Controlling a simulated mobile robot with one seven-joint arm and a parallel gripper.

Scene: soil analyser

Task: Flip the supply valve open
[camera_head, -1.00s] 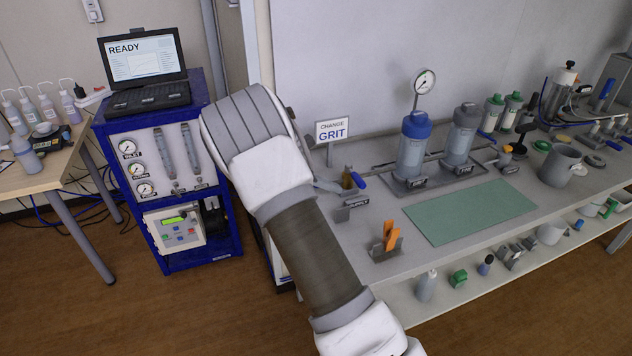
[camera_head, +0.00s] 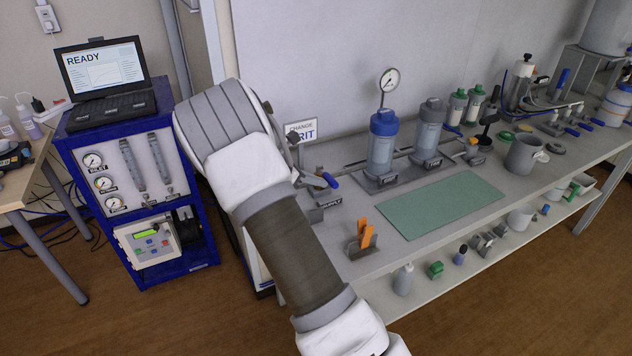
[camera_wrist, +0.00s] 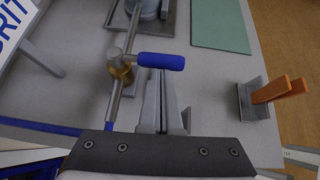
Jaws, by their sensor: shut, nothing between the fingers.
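My gripper (camera_wrist: 161,78) is shut and empty. Its fingertips are just below the handle in the wrist view, very close to it; I cannot tell whether they touch. In the head view my gripper (camera_head: 312,181) is at the left of the handle, and my wrist hides most of the valve body.
An upright orange-handled part (camera_head: 364,237) stands on the bench in front of the valve. A blue-topped filter housing (camera_head: 382,145) and a grey-topped one (camera_head: 429,128) stand to the right, behind a clear green mat (camera_head: 440,205). A CHANGE GRIT sign (camera_head: 301,131) is behind my wrist.

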